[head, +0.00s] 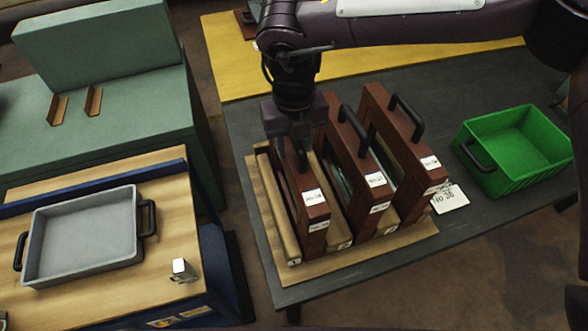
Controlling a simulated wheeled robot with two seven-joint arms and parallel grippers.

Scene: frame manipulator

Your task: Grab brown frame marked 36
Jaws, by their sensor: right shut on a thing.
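Three brown frames stand upright side by side in a wooden rack (265,200): a left frame (302,190), a middle frame (347,140) and a right frame (390,120). Each has a black handle on top and white labels on its near end, too small to read surely. My right gripper (290,140) comes down from above and is shut on the left frame's handle, which it partly hides. The left frame still stands in the rack. A white card (449,198) reading "No 36" lies on the table beside the right frame. My left gripper is not in view.
A green crate (512,150) stands on the dark table (240,130) at the right. A grey tray (85,235) and a small metal piece (183,270) are on the wooden bench at the left. My right arm spans the top of the view.

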